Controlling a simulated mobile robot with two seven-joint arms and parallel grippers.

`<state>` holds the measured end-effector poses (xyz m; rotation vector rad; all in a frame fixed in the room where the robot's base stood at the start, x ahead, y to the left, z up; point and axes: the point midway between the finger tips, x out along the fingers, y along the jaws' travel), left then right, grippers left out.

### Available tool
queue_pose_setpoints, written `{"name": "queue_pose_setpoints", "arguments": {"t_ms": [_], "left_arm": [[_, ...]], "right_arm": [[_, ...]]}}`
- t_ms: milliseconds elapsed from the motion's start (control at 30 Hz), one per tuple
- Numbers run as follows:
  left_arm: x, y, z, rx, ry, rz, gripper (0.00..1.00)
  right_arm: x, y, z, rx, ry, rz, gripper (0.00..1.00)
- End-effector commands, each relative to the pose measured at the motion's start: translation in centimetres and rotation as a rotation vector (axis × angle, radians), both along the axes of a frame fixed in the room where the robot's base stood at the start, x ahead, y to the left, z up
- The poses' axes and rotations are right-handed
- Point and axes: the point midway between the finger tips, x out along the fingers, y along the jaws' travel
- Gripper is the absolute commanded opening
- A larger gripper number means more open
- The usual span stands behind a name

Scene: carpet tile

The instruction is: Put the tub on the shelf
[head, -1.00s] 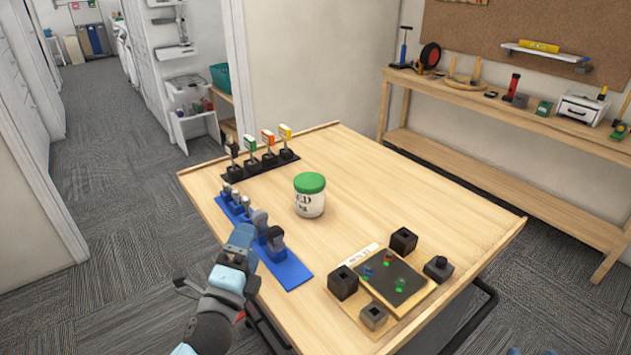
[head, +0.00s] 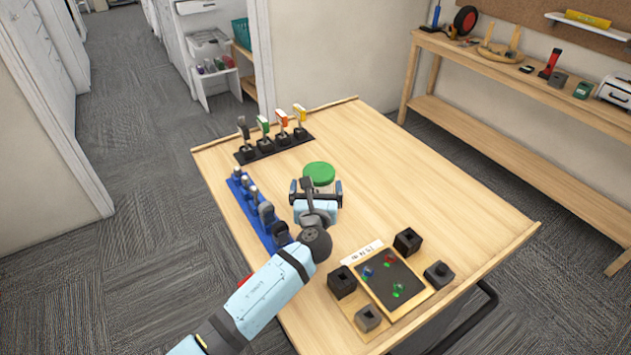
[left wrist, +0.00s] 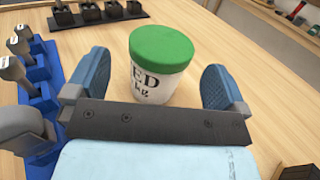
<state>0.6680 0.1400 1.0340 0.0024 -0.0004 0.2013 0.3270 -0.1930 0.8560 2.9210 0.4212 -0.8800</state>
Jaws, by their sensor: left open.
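The tub (head: 319,175) stands upright on the wooden table (head: 430,190). Its green lid shows in the head view, while its white body is mostly hidden behind my gripper. In the left wrist view the tub (left wrist: 161,65) shows its green lid and dark lettering. My left gripper (head: 316,190) is open on the near side of the tub. In the left wrist view its two blue fingers (left wrist: 158,85) point toward the tub, one to each side, with gaps between them and it. A wooden shelf unit (head: 530,92) stands against the back wall at the right. My right gripper is not in view.
A blue rack of tools (head: 252,205) lies close to the left of my gripper. A black holder with several coloured-top items (head: 272,143) stands behind. A board with black blocks (head: 390,280) lies at the near right. The table's right side is clear.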

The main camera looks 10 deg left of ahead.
Motion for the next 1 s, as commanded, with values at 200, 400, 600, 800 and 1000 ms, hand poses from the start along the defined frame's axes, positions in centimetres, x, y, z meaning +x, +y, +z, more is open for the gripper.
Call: {"name": "queue_pose_setpoints", "arguments": {"t_ms": [200, 400, 600, 800, 1000], "left_arm": [[3.1, 0.3, -0.9, 0.000, 0.001, 0.001, 1.00], [5.0, 0.7, -0.9, -0.001, -0.001, -0.001, 1.00], [5.1, 0.7, -0.9, -0.002, 0.000, -0.001, 1.00], [5.1, 0.7, -0.9, -0.003, -0.001, -0.001, 0.63], [5.1, 0.7, -0.8, -0.004, -0.003, -0.001, 0.38]], "right_arm": [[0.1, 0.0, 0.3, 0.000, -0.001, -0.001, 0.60], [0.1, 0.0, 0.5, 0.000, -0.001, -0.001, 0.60], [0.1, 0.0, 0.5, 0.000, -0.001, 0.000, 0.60], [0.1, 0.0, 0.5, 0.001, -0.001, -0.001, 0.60], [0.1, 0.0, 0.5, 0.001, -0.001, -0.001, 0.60]]}}
